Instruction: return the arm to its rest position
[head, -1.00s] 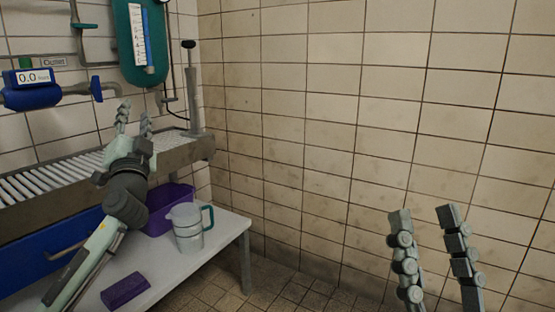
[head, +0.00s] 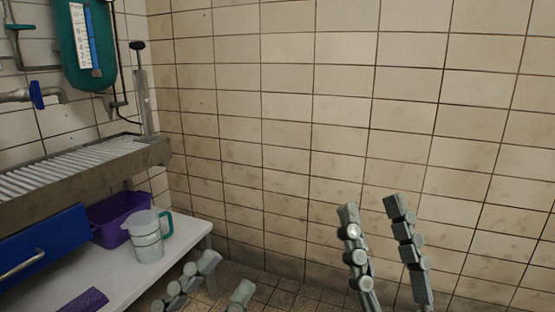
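My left gripper (head: 226,275) shows only by its grey fingers at the bottom edge, in front of the tiled floor and right of the white table. Its fingers are apart with nothing seen between them; its palm and arm are out of view. My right gripper (head: 370,206) stands upright at the lower right in front of the tiled wall. Its two fingers are spread apart and empty, and its base is cut off by the bottom edge.
A clear jug with a green handle (head: 147,243) and a purple bin (head: 107,222) stand on the white table (head: 193,238). A purple block (head: 83,301) lies at its front. Above is a slatted metal bench (head: 152,151) with a pump handle (head: 138,46). The wall area right is clear.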

